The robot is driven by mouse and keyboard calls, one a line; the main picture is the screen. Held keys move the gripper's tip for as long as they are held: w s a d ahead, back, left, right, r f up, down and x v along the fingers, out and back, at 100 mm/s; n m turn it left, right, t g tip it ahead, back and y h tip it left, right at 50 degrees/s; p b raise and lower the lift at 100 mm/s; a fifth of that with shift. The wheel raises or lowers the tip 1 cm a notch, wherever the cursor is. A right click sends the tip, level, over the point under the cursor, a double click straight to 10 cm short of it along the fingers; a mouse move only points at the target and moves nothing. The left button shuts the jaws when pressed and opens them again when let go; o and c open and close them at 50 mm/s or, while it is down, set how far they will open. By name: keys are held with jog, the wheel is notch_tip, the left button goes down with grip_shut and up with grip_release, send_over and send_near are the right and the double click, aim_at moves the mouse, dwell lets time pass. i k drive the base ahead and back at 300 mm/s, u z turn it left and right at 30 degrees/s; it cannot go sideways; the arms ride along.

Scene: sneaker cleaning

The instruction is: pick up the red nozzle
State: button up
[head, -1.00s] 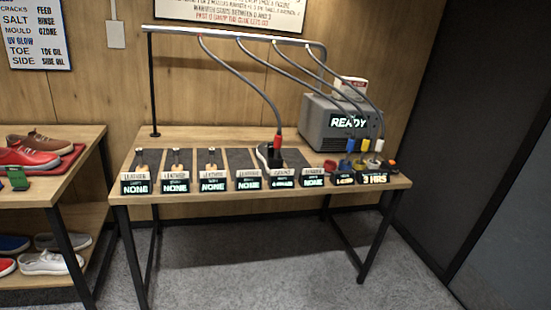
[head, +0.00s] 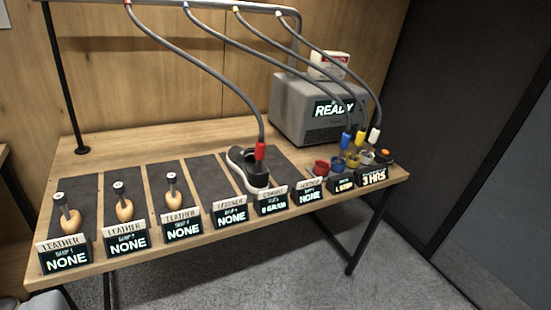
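The red nozzle (head: 260,151) hangs at the end of a grey hose and points down. Its lower end meets a black part (head: 257,175) at the opening of a dark shoe with a white sole (head: 238,170); I cannot tell how far in it sits. The shoe lies on a dark mat behind a sign reading "CANVAS" or similar, too blurred to be sure. My gripper is not in view.
The wooden table (head: 120,150) holds several label stands and shoe trees (head: 125,208) on mats. Blue (head: 345,141), yellow (head: 360,138) and white (head: 374,135) nozzles stand at the right, near a red cup (head: 321,167). A grey machine (head: 300,108) reads "READY". Hoses hang from an overhead rail (head: 200,4).

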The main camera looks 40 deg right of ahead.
aim_at(260, 146)
jog(key=z, duration=0.45)
jog(key=i, duration=1.1)
jog(key=z, duration=1.15)
jog(key=i, duration=0.5)
jog(key=z, duration=0.15)
jog(key=k, duration=0.85)
jog(key=z, duration=0.2)
jog(key=i, duration=0.85)
jog(key=u, duration=0.05)
